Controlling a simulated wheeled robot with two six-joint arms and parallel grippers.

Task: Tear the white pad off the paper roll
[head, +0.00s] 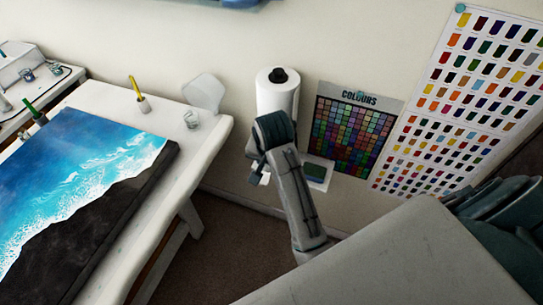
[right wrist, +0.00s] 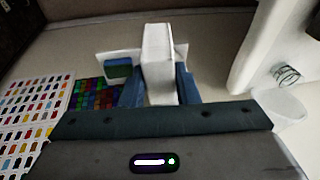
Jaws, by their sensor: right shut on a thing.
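The white paper roll (head: 278,96) stands upright against the wall on a holder with a black top knob. My right arm reaches up in front of its lower part. My right gripper (head: 258,172) is just below the roll, and the arm hides much of it. In the right wrist view the fingers of my right gripper (right wrist: 158,88) are shut on the white pad (right wrist: 158,58), which stands out beyond the fingertips. A small white bit of the pad (head: 265,179) shows below the gripper in the head view. Whether the pad still joins the roll is hidden. My left gripper is not in view.
A green block on a white holder (head: 316,172) is right of my gripper, below the colour chart (head: 352,128).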

